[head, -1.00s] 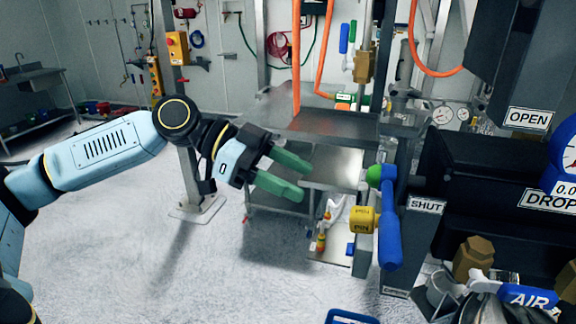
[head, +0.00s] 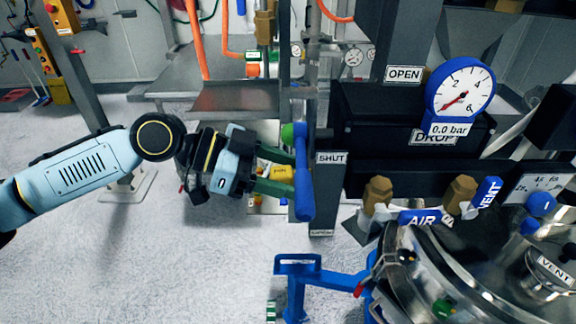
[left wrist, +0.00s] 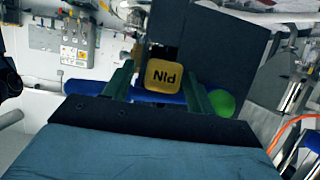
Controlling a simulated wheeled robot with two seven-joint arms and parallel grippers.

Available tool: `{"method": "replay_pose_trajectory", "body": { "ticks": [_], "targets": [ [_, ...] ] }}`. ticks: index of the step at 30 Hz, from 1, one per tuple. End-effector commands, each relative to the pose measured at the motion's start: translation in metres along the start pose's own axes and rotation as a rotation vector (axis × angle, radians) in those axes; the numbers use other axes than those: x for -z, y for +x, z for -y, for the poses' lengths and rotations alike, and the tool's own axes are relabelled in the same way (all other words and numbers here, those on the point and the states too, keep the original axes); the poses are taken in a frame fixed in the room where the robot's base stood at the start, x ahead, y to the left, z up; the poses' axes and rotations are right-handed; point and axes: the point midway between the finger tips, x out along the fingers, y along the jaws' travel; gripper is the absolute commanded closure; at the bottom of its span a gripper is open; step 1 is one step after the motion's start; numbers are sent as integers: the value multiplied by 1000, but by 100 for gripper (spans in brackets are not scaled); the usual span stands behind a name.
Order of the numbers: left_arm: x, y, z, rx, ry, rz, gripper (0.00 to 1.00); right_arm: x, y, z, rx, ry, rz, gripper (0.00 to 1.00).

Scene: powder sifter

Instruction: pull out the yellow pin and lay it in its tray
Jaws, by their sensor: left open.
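The yellow pin (head: 268,171), a squarish knob, sits beside the blue lever handle (head: 303,185) at the dark SHUT post. In the left wrist view its lettered yellow face (left wrist: 164,76) shows between my green fingers. My left gripper (head: 284,173) is open around the pin, one finger on either side of it; I cannot tell whether they touch it. The inner end of the pin is hidden. No tray for the pin can be made out for certain. My right gripper is not in view.
A blue bracket-like stand (head: 297,264) is below, and a steel vessel (head: 450,270) with AIR and VENT levers is at lower right. A pressure gauge (head: 461,92) reads 0.0 bar. The floor at lower left is clear.

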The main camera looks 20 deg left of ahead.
Motion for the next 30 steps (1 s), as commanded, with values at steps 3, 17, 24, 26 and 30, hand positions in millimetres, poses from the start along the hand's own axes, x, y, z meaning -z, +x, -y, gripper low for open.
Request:
{"method": "replay_pose_trajectory", "body": {
  "ticks": [3, 17, 24, 26, 30],
  "targets": [
    [1, 7, 0, 0, 1, -1, 44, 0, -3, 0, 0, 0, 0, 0],
    [0, 9, 0, 0, 1, 0, 63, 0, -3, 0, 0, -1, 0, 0],
    [0, 9, 0, 0, 0, 0, 94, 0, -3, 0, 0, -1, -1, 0],
    [0, 9, 0, 0, 1, -1, 94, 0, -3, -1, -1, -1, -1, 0],
    [-1, 7, 0, 1, 1, 0, 94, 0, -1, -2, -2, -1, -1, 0]
  ]
}}
